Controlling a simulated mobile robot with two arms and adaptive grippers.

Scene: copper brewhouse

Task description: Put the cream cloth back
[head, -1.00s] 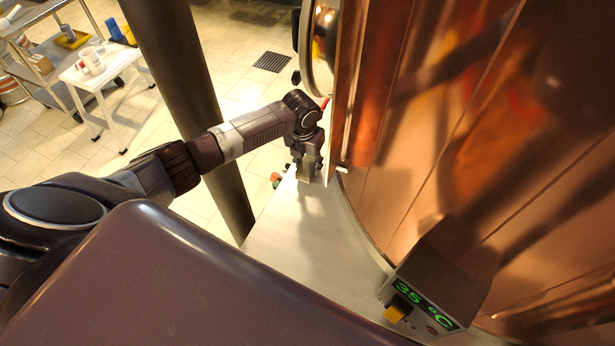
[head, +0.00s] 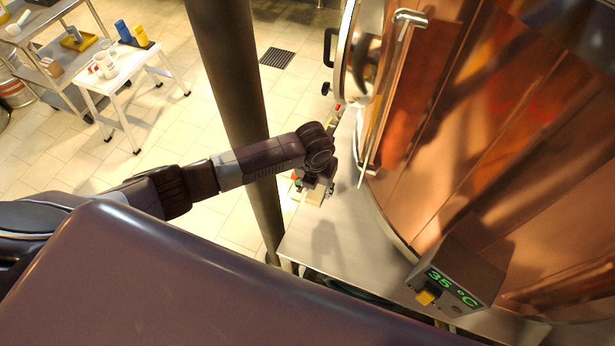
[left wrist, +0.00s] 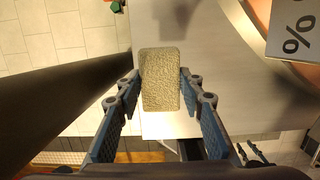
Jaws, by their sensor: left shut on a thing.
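The cream cloth (left wrist: 160,80) is a small rectangular pad with a rough, speckled surface. In the left wrist view it sits between the two fingers of my left gripper (left wrist: 160,92), which is shut on it. In the head view my left gripper (head: 316,190) points down over the left edge of the steel platform (head: 325,248), beside the copper vessel. There the cloth is mostly hidden by the gripper, with only a pale bit showing. My right gripper is not in view.
The copper vessel (head: 480,150) fills the right side. A control box (head: 457,278) reading 35 °C stands at its foot. A dark column (head: 235,110) rises left of the platform. A white side table (head: 118,70) with containers and a grey shelf trolley (head: 50,50) stand back left.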

